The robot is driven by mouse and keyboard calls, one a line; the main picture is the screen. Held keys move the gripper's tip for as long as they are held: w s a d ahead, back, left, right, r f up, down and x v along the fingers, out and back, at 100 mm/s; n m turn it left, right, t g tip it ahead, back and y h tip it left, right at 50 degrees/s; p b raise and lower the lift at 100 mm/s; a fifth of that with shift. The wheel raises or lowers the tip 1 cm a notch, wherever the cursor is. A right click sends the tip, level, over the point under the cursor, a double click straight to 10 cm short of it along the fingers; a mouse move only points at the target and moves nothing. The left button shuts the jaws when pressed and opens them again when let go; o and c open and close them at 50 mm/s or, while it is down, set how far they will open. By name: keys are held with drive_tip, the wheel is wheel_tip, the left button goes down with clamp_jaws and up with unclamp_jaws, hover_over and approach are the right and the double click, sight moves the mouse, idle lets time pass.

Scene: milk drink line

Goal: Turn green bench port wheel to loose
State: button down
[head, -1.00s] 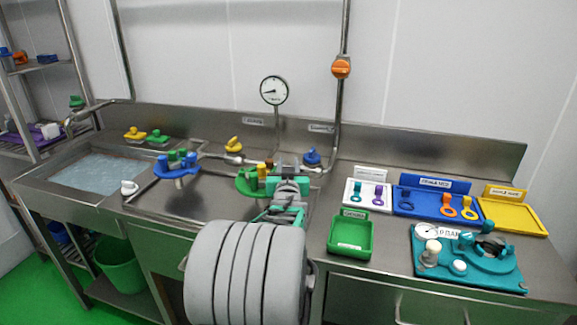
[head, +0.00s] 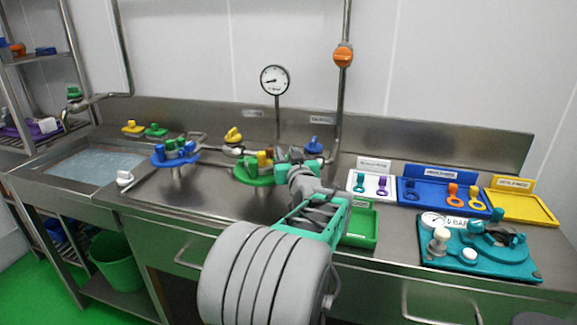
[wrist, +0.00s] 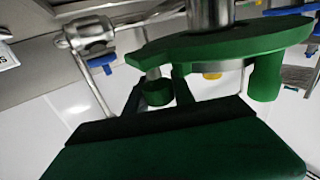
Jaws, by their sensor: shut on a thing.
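The green bench port (head: 250,179) stands on the bench left of my gripper in the head view, with yellow and green knobs on top. In the wrist view its flat green plate (wrist: 225,42) sits on a steel post, with a green knob (wrist: 265,80) at the right. My gripper (head: 284,157) is at the port's right side. In the wrist view my gripper (wrist: 158,90) has its two dark fingers on either side of a small green knob (wrist: 157,93) of the port wheel, shut on it. My arm hides part of the port.
A blue port (head: 174,155) stands to the left, beside the sink (head: 95,168). A gauge (head: 275,80) and pipe rise behind. White (head: 372,186), blue (head: 430,199) and yellow (head: 525,210) trays and a teal board (head: 480,262) lie right. A green tray (head: 360,228) is partly behind my arm.

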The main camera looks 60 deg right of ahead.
drive_tip(key=n+t+y+b, duration=0.2)
drive_tip(key=y+b, duration=0.1)
drive_tip(key=shift+w+a+f+n+t, duration=0.1)
drive_tip(key=shift+f+n+t, duration=0.2)
drive_tip(key=shift+f+t, duration=0.1)
drive_tip(key=shift+w+a+r+n+t+y, duration=0.15)
drive_tip(key=shift+n+t+y, duration=0.25)
drive_tip(key=shift+n+y, duration=0.25)
drive_tip(key=shift+a+r+n+t+y, duration=0.1)
drive_tip(key=shift+n+t+y, duration=0.3)
drive_tip(key=shift+y, duration=0.35)
drive_tip(key=shift+w+a+r+n+t+y, duration=0.15)
drive_tip(key=shift+n+t+y, duration=0.25)
drive_tip(key=shift+n+y, duration=0.25)
drive_tip(key=shift+y, duration=0.25)
drive_tip(key=c, duration=1.1)
unclamp_jaws()
drive_tip(key=shift+o, duration=0.2)
drive_tip(key=shift+m+h, duration=0.3)
drive_tip(key=shift+h, duration=0.2)
